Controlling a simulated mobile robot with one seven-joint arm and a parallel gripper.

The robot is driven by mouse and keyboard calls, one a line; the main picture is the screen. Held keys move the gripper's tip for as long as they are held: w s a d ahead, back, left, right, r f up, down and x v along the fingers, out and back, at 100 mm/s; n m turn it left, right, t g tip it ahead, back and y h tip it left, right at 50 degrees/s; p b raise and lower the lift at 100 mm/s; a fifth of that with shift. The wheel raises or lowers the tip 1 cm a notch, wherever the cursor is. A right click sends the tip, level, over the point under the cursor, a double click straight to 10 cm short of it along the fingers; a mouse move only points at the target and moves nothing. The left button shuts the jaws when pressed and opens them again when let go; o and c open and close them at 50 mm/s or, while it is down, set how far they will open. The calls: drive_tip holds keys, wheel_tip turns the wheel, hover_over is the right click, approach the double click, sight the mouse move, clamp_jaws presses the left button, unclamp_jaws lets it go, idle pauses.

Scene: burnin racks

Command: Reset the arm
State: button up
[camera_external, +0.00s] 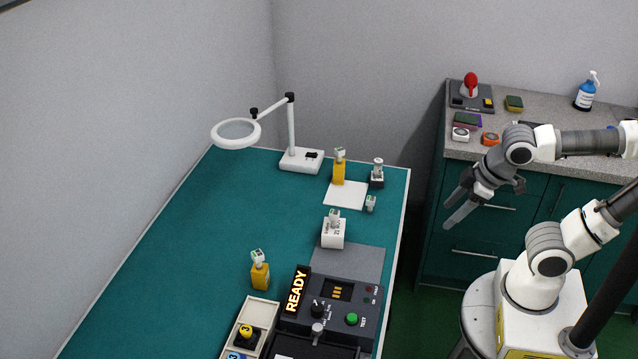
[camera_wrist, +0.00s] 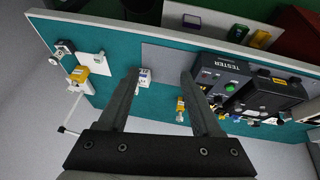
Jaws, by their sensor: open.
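My gripper (camera_external: 462,204) is open and empty. It hangs in the air to the right of the green-topped table, in front of the teal cabinet, touching nothing. My arm reaches in from the right, bent at the elbow. In the wrist view the two fingers of my gripper (camera_wrist: 160,98) are spread wide, with the table (camera_wrist: 115,45) beyond them. A small white block (camera_wrist: 145,77) shows between the fingers, well past them.
The table holds a black tester (camera_external: 335,305) with a READY sign, yellow-bodied items (camera_external: 260,275), a white block (camera_external: 333,233), a white pad (camera_external: 345,195) and a magnifier lamp (camera_external: 236,132). The cabinet counter (camera_external: 465,150) bears several small items and a blue bottle (camera_external: 585,95).

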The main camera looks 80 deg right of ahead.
drive_tip(key=a, duration=0.2)
drive_tip(key=s+r+y, duration=0.1)
drive_tip(key=shift+a+m+t, duration=0.3)
drive_tip(key=shift+a+t, duration=0.1)
wheel_tip(320, 180, up, 5)
drive_tip(key=p, duration=0.5)
drive_tip(key=shift+r, duration=0.2)
